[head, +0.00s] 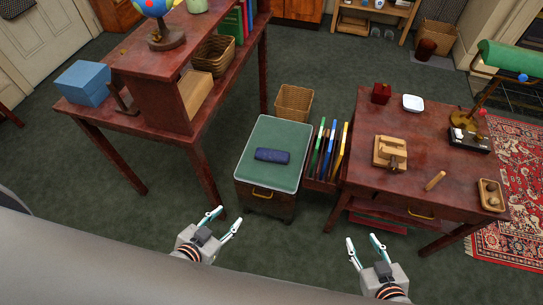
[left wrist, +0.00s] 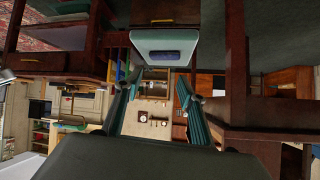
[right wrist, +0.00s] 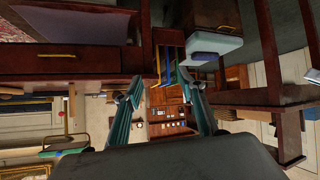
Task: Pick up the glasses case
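The glasses case (head: 272,156) is dark blue and oblong. It lies on the green-topped low cabinet (head: 262,180), apart from both grippers. It also shows in the left wrist view (left wrist: 166,54), upside down on the pale top. My left gripper (head: 222,217) is open and empty in front of and left of the cabinet. My right gripper (head: 363,242) is open and empty to the right, in front of the desk.
A rack of upright folders (head: 326,152) stands between the cabinet and the red-brown desk (head: 430,150). A tall desk with shelves (head: 150,100) stands at the left. A wicker basket (head: 293,103) is behind the cabinet. The carpet in front of the cabinet is clear.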

